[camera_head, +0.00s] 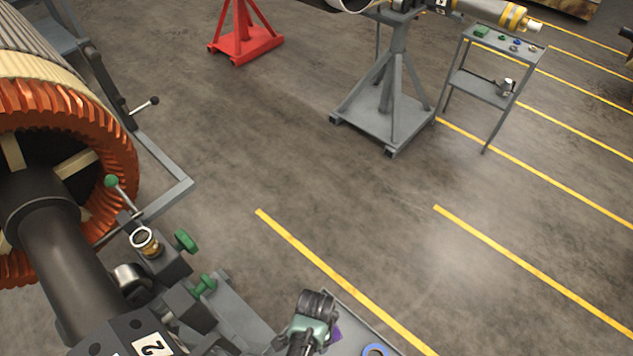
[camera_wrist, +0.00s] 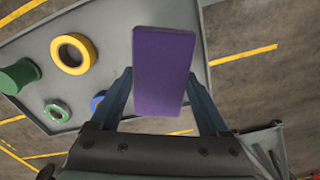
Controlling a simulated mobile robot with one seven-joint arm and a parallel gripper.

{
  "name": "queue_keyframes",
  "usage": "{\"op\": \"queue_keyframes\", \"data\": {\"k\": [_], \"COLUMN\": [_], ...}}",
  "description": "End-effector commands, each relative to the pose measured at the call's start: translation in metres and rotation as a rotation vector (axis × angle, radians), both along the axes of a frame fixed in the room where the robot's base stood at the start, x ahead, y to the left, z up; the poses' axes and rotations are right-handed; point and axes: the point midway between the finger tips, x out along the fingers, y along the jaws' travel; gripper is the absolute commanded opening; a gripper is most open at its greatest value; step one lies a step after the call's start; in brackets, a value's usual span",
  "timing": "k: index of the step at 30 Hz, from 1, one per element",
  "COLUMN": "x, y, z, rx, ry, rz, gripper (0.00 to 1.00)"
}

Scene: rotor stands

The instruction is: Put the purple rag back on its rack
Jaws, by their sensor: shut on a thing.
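The purple rag (camera_wrist: 163,72) looks like a flat, stiff rectangular block in the wrist view. My gripper (camera_wrist: 160,80) is shut on it, with one finger on each side, and the rag sticks out past the fingertips. In the head view my gripper (camera_head: 312,310) is at the bottom, over a grey tray top (camera_head: 350,312), and a small bit of the purple rag (camera_head: 335,335) shows beside it. I cannot make out the rag's rack in either view.
The tray top (camera_wrist: 95,20) carries a yellow ring (camera_wrist: 73,53), a green spool (camera_wrist: 20,75), a green-grey ring (camera_wrist: 57,112) and a blue ring (camera_wrist: 97,101). A large orange-ended rotor (camera_head: 110,130) stands left. A grey stand (camera_head: 385,110) and small cart (camera_head: 485,90) stand farther back. The middle floor is clear.

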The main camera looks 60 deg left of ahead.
Motion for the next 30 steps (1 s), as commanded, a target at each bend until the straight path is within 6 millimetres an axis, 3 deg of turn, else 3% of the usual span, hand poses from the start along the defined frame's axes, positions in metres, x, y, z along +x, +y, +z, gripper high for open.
{"op": "queue_keyframes", "data": {"k": [1,3,11,18,30], "x": [0.000,0.000,0.001,0.001,0.001], "y": [0.000,0.000,0.000,0.000,0.000], "z": [-0.017,-0.026,-0.038,-0.066,-0.069], "rx": [0.001,0.001,0.001,0.001,0.000], "ry": [0.000,0.000,0.000,0.000,0.000], "rz": [0.001,0.001,0.000,0.001,0.000], "gripper": [0.27,0.27,0.27,0.27,0.27]}}
